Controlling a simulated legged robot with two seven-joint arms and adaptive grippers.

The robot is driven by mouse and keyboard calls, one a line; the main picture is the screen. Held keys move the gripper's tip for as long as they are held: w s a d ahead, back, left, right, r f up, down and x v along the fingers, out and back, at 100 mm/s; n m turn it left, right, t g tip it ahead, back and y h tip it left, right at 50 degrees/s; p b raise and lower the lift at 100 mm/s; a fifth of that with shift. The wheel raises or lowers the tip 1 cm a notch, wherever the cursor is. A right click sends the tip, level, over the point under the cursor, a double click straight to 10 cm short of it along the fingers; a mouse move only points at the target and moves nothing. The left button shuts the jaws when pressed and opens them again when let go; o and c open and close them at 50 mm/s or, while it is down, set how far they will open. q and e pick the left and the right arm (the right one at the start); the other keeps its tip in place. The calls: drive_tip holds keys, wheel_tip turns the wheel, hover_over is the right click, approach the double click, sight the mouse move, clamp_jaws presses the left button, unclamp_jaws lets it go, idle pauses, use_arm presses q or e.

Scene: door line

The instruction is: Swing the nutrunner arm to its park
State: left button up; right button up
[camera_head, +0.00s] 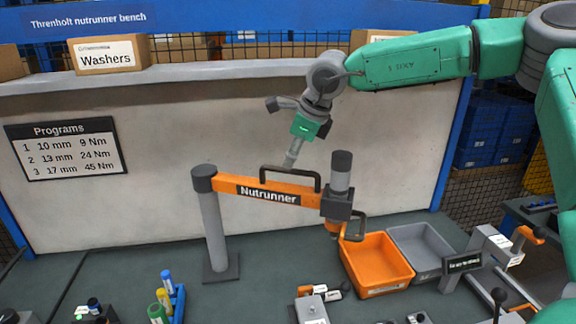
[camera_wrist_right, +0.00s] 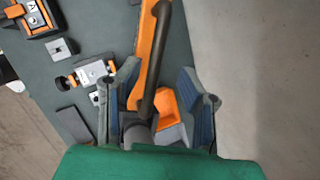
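The nutrunner arm (camera_head: 228,185) is an orange beam on a grey post (camera_head: 213,235), reaching right to a dark tool head (camera_head: 337,203). A dark bar handle (camera_head: 297,170) stands on top of the beam. My right gripper (camera_head: 291,160) comes down from above, its fingertips at or just above this handle. In the right wrist view the gripper (camera_wrist_right: 153,100) is open, with a finger on each side of the dark handle (camera_wrist_right: 159,45) and the orange beam (camera_wrist_right: 145,50) beneath. Whether the fingers touch the handle cannot be told. My left gripper is out of view.
An orange bin (camera_head: 380,288) and a grey bin (camera_head: 425,270) stand right of the tool head. Clamps and a fixture (camera_head: 312,308) sit at the front, with coloured sockets (camera_head: 160,305) at front left. A pale back panel (camera_head: 150,215) stands behind.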

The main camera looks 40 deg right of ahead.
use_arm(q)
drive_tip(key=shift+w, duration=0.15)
use_arm(e)
drive_tip(key=v, duration=0.8)
drive_tip(key=shift+a, duration=0.25)
drive_tip(key=shift+a, duration=0.1)
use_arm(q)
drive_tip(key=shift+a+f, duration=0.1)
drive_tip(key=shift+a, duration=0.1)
use_arm(e)
wheel_tip(320, 180, up, 7)
idle(0.3)
drive_tip(key=shift+a, duration=0.15)
idle(0.3)
